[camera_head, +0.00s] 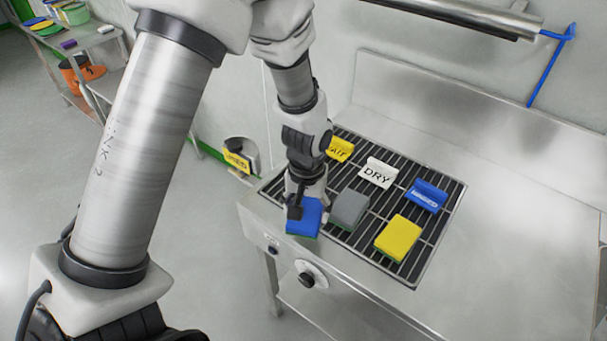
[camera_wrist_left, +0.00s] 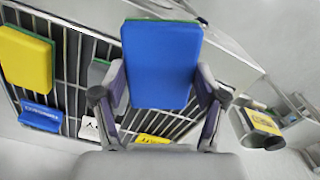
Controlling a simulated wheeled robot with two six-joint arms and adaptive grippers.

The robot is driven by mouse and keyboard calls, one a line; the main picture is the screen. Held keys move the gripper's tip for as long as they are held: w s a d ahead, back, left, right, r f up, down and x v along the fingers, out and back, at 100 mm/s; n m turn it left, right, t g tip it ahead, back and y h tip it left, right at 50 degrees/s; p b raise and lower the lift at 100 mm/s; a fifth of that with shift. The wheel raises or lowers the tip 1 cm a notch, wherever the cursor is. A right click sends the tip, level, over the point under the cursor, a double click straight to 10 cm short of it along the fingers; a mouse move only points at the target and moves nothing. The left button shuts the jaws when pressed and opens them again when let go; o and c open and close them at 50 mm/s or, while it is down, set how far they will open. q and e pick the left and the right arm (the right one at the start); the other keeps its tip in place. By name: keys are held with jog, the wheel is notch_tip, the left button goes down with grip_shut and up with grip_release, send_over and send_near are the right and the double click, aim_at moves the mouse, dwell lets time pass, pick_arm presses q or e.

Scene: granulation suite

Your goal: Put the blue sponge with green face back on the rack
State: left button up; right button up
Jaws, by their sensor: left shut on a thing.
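The blue sponge with green face (camera_head: 305,217) is between the fingers of my left gripper (camera_head: 307,192), at the left front corner of the rack. It fills the middle of the left wrist view (camera_wrist_left: 161,62), blue side to the camera, with a thin green edge at its far end. My left gripper (camera_wrist_left: 160,100) is shut on it. The rack (camera_head: 372,235) is a dark barred grid set in a steel counter. I cannot tell whether the sponge touches the bars. My right gripper is not in view.
A grey sponge (camera_head: 349,209) lies just right of the held one, and a yellow sponge (camera_head: 398,238) further right. Label blocks stand behind: yellow (camera_head: 341,149), white "DRY" (camera_head: 378,172) and blue (camera_head: 427,195). A yellow-labelled holder (camera_head: 237,160) is left of the counter. The counter's right side (camera_head: 510,240) is bare.

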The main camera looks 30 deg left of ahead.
pick_arm(q)
jog(key=w+a+p, duration=0.1)
jog(key=w+a, duration=0.1)
jog(key=w, duration=0.1)
jog(key=w+a+f+p, duration=0.1)
jog(key=w+a, duration=0.2)
jog(key=w+a+p, duration=0.1)
jog(key=w+a, duration=0.2)
jog(key=shift+w+a+f, duration=0.2)
jog(key=shift+w, duration=0.2)
jog(key=shift+w+a+f+p, duration=0.1)
jog(key=shift+a+f+p, duration=0.1)
jog(key=shift+p, duration=0.15)
notch_tip(320, 180, down, 3)
jog(key=shift+d+f+p, duration=0.1)
jog(key=shift+p, duration=0.45)
jog(key=shift+f, duration=0.2)
jog(key=o, duration=1.2)
jog(key=shift+r, duration=0.15)
notch_tip(320, 180, up, 12)
jog(key=b, duration=0.3)
